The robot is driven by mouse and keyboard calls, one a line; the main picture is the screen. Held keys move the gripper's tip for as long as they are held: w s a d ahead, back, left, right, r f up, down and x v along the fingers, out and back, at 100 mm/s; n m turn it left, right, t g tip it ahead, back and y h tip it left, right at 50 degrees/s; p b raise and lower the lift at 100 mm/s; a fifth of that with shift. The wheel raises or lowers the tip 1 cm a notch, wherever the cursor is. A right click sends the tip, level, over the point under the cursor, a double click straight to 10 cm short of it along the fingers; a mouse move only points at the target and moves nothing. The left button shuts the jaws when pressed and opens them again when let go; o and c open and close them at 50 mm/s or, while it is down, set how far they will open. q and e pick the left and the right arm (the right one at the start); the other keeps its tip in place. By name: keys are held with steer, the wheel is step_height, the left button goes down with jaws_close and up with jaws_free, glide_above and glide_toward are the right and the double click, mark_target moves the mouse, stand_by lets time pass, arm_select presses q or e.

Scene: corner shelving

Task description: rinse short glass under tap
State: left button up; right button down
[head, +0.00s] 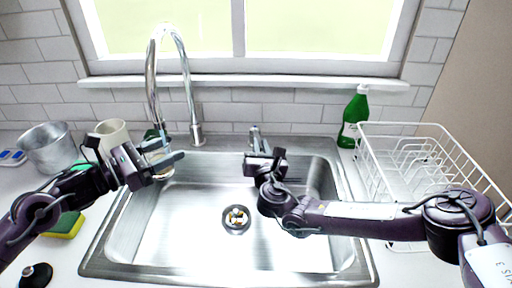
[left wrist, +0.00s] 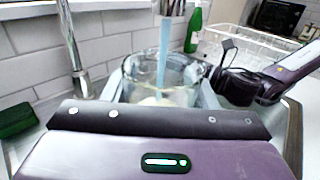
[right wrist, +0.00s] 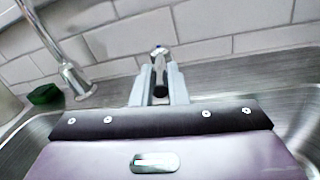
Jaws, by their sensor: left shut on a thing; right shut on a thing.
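The short clear glass (left wrist: 190,75) is between the fingers of my left gripper (left wrist: 163,92), which is shut on it. In the left wrist view a blue stream of water (left wrist: 164,45) runs from the tap spout (left wrist: 173,7) into the glass. In the head view my left gripper (head: 168,162) and the glass (head: 161,170) are at the sink's left rear, under the curved tap (head: 151,80); the glass is partly hidden by the fingers. My right gripper (head: 264,165) is shut on the tap handle (right wrist: 158,60) behind the sink.
The steel sink (head: 180,235) is empty apart from its drain (head: 236,218). A metal pot (head: 48,148), a cream mug (head: 112,132) and a yellow-green sponge (head: 68,226) are on the left. A green bottle (head: 354,115) and white dish rack (head: 415,140) are on the right.

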steer(key=shift+d, duration=0.1)
steer(key=c, duration=1.4)
jaws_free()
steer(key=shift+c, duration=0.2)
steer(key=v, duration=0.7)
steer(key=shift+s, duration=0.2)
steer(key=shift+d, duration=0.1)
